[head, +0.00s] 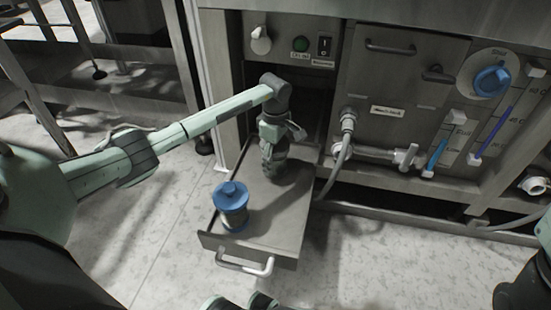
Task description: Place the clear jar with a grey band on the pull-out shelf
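A jar (231,212) with a blue lid stands upright on the pull-out shelf (263,228), near its front left corner. Its body looks clear with a greyish part, but a separate band is hard to make out. The shelf is pulled out of the machine and has a light bar handle at its front. My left gripper (272,174) points down over the rear of the shelf, behind and to the right of the jar and apart from it. Its fingers are dark and I cannot tell if they are open. A dark part of my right arm is cut off at the lower right.
A metal frame stands at left.

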